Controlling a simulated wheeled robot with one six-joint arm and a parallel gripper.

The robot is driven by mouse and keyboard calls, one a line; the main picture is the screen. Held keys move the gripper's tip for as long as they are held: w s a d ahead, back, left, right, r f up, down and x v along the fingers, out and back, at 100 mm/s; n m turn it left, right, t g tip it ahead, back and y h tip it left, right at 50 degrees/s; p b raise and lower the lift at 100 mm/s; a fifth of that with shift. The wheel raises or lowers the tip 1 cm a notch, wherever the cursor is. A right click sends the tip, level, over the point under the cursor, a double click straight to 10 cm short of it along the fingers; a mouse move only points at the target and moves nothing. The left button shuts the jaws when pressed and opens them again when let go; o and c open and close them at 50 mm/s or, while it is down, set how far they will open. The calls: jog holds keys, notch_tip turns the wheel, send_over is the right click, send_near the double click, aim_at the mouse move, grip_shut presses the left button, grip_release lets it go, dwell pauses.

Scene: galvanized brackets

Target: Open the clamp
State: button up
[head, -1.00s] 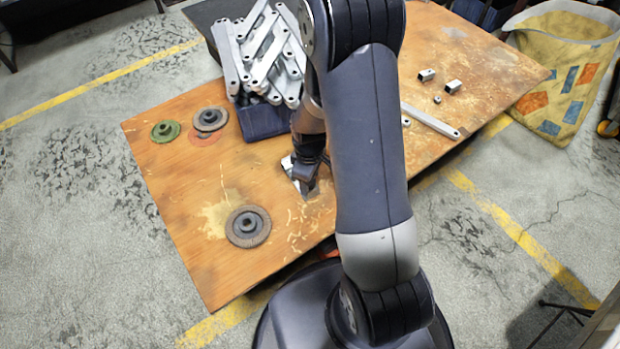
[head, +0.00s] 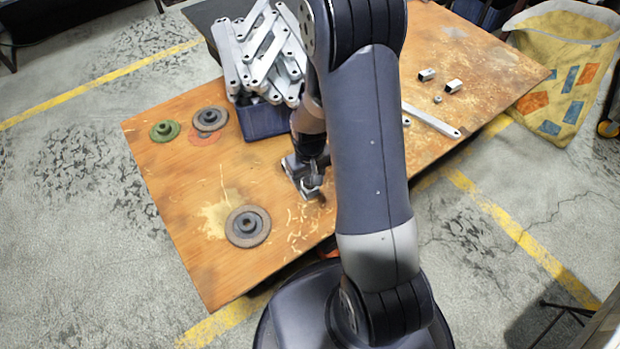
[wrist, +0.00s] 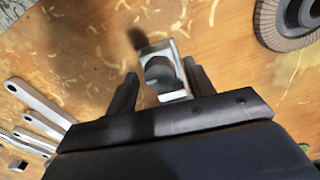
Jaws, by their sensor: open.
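A small bright metal piece with a dark round top, which looks like the clamp (wrist: 178,68), sits on the wooden table between my fingers in the wrist view. My gripper (wrist: 160,74) is open, with one finger on each side of it. I cannot tell whether the right finger touches it. In the head view my gripper (head: 309,172) is low over the table, in front of the blue bin, and mostly hides the piece. I cannot make out the clamp's jaws or whether they are apart.
A dark blue bin (head: 262,122) heaped with galvanized brackets (head: 262,50) stands behind my gripper. Grinding discs (head: 248,226) lie to the left, also near the wrist view's top right. A flat bar (head: 432,121) and small metal pieces (head: 453,86) lie right. The left front table (head: 200,255) is clear.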

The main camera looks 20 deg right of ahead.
jog(key=m, duration=0.5)
jog(key=shift+m, duration=0.3)
jog(key=m, duration=0.4)
jog(key=shift+m, duration=0.3)
jog(key=c, duration=0.9)
